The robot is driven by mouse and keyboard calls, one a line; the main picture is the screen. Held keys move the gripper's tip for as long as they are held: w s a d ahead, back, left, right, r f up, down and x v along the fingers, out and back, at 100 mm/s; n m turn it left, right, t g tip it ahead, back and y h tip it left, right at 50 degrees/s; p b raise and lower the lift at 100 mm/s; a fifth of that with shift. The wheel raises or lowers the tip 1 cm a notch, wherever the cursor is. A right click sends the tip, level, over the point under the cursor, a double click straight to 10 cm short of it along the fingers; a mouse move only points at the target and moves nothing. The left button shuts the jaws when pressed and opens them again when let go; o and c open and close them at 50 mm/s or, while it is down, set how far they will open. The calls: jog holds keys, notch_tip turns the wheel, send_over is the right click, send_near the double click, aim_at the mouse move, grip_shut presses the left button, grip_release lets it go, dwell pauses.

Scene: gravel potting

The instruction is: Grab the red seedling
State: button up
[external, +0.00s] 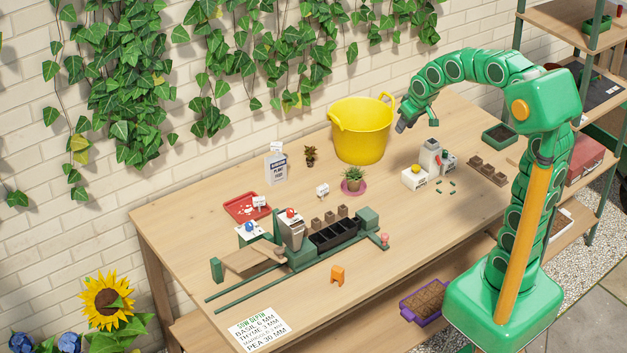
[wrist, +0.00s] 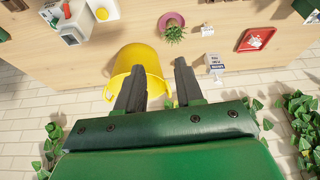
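A small plant with dark reddish-brown leaves (external: 310,154) stands on the table left of the yellow bucket in the external view; I cannot tell for sure that it is the red seedling. I cannot make it out in the wrist view. A green spiky plant (external: 353,175) stands on a pink saucer (external: 364,189) nearer the front, and also shows in the wrist view (wrist: 173,34). My gripper (external: 417,118) is raised at the right of the yellow bucket, away from both plants. In the wrist view its two dark fingers (wrist: 159,66) are apart with nothing held between them.
The yellow bucket (external: 362,143) stands between my gripper and the reddish plant. A green rail rig with black trays (external: 333,235) and a red tray (external: 240,207) occupy the left.

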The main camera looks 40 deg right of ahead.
aim_at(311, 160)
jog(key=shift+w+a+f+n+t+y, duration=0.3)
jog(key=shift+w+a+t, duration=1.15)
jog(key=shift+w, duration=4.75)
jog(key=shift+w+a+f+n+t+y, duration=0.25)
jog(key=shift+w+a+t, duration=1.2)
jog(key=shift+w, duration=4.75)
jog(key=shift+w+a+f+m+t+y, duration=0.1)
jog(key=shift+w+a+t+y, duration=0.85)
jog(key=shift+w, duration=5.25)
jog(key=shift+t+h, duration=0.45)
jog(key=shift+h, duration=0.15)
jog(key=f, duration=2.7)
jog(key=shift+a+f, duration=0.2)
jog(key=shift+a, duration=0.15)
jog(key=shift+w+f, duration=0.2)
jog(key=shift+f, duration=0.05)
jog(key=shift+x, duration=1.25)
jog(key=shift+c, duration=0.5)
grip_shut()
